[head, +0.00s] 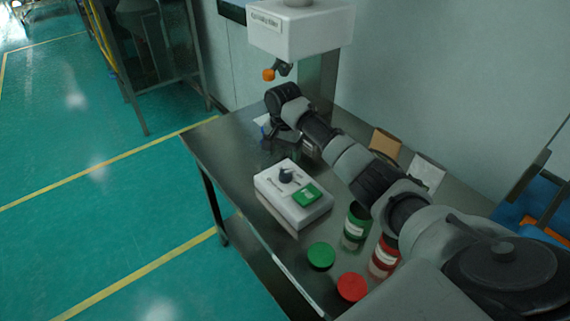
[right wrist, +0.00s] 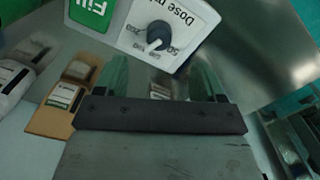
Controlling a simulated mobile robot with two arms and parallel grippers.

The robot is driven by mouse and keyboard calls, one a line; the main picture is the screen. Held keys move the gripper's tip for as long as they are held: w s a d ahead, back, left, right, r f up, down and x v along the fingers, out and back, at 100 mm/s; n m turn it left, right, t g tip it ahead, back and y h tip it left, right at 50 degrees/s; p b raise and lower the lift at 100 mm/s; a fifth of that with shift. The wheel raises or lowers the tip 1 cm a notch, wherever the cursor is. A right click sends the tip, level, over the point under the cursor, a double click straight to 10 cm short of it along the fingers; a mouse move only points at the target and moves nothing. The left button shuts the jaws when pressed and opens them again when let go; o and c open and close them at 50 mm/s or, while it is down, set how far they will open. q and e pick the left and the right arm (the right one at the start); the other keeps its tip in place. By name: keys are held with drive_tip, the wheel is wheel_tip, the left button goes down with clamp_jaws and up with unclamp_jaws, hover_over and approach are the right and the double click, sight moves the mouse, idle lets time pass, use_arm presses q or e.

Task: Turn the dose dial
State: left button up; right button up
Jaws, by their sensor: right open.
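The dose dial (head: 286,174) is a dark round knob on top of a white dosing box (head: 268,196), left of a green Fill button (head: 307,194). In the right wrist view the dial (right wrist: 160,35) has a white pointer mark and a printed scale around it, with the label "Dose ml" beside it and the Fill button (right wrist: 92,13) at the left. My right gripper (head: 284,141) is behind the box in the head view, apart from the dial. In the right wrist view its two fingers (right wrist: 160,78) are spread with nothing held. My left gripper is out of view.
A green jar (head: 355,226), a red jar (head: 384,256), a green lid (head: 321,255) and a red lid (head: 351,287) are right of and in front of the box. A white machine (head: 300,32) overhangs the table's (head: 205,139) far end. A brown box (head: 385,144) stands near the wall.

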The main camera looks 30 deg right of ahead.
sight(285, 172)
drive_tip(key=shift+w+d+r+m, duration=0.15)
drive_tip(key=shift+d+r+m, duration=0.15)
drive_tip(key=shift+d+r, duration=0.1)
wheel_tip(285, 172, down, 10)
drive_tip(key=shift+r+p, duration=0.25)
drive_tip(key=shift+p, duration=0.05)
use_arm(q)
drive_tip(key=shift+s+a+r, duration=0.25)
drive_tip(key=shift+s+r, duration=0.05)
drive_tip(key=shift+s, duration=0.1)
use_arm(e)
drive_tip(key=shift+f, duration=0.35)
drive_tip(key=c, duration=0.9)
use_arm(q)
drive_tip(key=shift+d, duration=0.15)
